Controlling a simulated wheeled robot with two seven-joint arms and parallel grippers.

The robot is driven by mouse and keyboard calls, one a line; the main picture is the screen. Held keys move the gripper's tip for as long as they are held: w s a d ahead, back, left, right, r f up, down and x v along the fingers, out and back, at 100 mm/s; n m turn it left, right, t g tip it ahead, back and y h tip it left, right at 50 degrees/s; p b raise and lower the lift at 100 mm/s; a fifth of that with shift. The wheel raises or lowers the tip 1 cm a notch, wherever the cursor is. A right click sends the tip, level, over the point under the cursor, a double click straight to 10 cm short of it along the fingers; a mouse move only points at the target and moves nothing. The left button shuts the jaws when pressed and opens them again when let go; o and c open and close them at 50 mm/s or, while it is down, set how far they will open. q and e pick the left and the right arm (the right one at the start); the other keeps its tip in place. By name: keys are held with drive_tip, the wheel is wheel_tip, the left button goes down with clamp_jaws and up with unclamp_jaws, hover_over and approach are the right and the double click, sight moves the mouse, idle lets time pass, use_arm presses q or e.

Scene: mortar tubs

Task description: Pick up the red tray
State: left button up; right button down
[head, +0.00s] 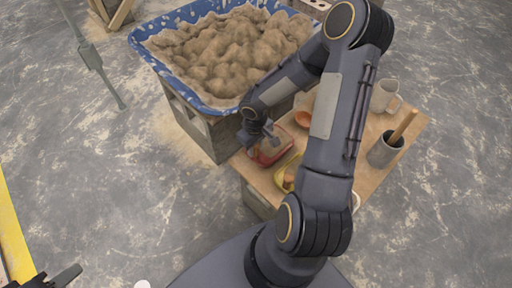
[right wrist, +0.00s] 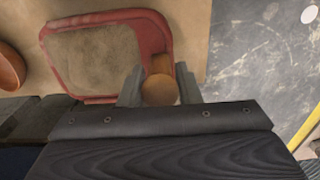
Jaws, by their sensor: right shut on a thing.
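The red tray (right wrist: 164,35) has a red rim and a worn grey-beige inside, and a brown, round-ended grip (right wrist: 160,88) shows at its edge. In the head view the red tray (head: 268,154) is at the left end of the wooden board, partly hidden by my right gripper. My right gripper (head: 257,133) is shut on the brown grip, with a finger on each side of it in the right wrist view (right wrist: 160,86). I cannot tell whether the tray is lifted off the board. My left gripper (head: 45,280) is partly cut off at the bottom left corner.
A blue-rimmed tub (head: 150,56) full of sand-coloured mortar stands behind the board (head: 405,140). A yellow tray (head: 286,178), an orange bowl (head: 303,118), a pale jug (head: 385,96) and a grey pot (head: 382,152) with a wooden stick are near. Open concrete floor lies left.

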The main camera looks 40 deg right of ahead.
drive_tip(key=s+a+r+p, duration=0.2)
drive_tip(key=s+a+r, duration=0.7)
drive_tip(key=s+r, duration=0.1)
drive_tip(key=shift+s+a+r, duration=0.15)
drive_tip(key=shift+s+r, duration=0.1)
drive_tip(key=shift+r, duration=0.15)
